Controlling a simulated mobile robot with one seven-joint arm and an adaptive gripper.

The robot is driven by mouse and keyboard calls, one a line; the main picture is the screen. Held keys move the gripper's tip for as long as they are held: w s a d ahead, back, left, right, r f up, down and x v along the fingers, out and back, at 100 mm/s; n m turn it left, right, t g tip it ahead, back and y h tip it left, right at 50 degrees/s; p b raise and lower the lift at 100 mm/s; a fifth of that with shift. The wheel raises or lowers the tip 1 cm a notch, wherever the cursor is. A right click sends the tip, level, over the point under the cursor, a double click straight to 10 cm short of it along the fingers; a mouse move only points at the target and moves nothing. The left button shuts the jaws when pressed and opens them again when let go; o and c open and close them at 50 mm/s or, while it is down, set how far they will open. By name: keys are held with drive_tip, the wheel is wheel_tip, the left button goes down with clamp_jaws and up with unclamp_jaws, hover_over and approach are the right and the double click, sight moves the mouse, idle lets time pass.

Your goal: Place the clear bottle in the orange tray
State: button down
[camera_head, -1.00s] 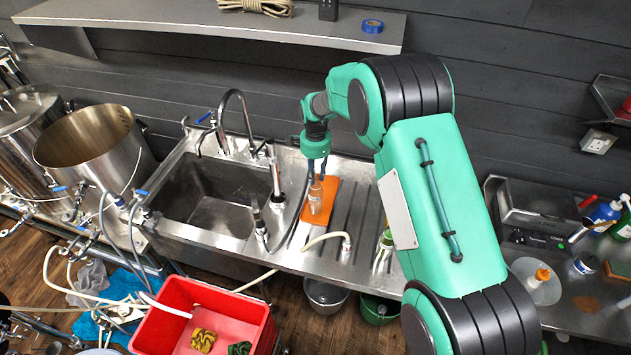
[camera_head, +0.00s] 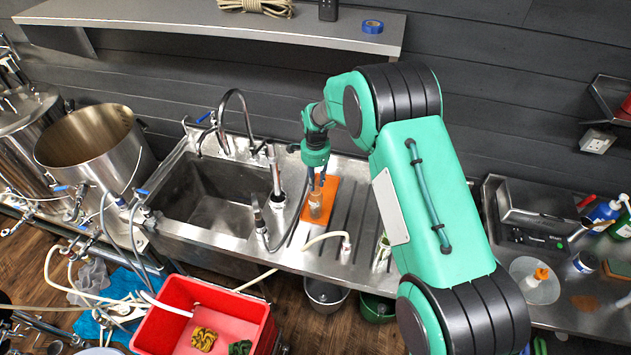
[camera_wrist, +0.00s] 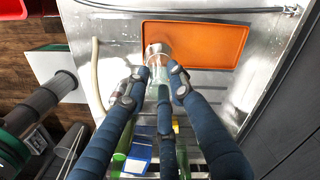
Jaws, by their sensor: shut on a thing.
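The clear bottle (camera_head: 315,204) is held roughly upright between the fingers of my gripper (camera_head: 317,182). It is over the lower part of the orange tray (camera_head: 332,187) in the head view; I cannot tell whether its base touches the tray. In the wrist view, the blue-padded fingers of my gripper (camera_wrist: 160,86) close around the see-through bottle (camera_wrist: 158,62). The bottle's far end overlaps the near left edge of the orange tray (camera_wrist: 205,42) there. The tray lies flat on the ribbed steel drainboard, otherwise empty.
The sink basin (camera_head: 215,190) with its taps lies left of the tray. A pale hose (camera_head: 325,237) crosses the drainboard in front of it. A green-and-white item (camera_head: 382,252) stands at the drainboard's right front. A red bin (camera_head: 205,315) is below on the floor side.

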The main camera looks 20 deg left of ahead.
drive_tip(key=c, duration=1.5)
unclamp_jaws()
drive_tip(key=shift+r, duration=0.1)
wheel_tip(320, 180, up, 12)
drive_tip(key=shift+r+b, duration=0.1)
drive_tip(key=shift+b, duration=0.55)
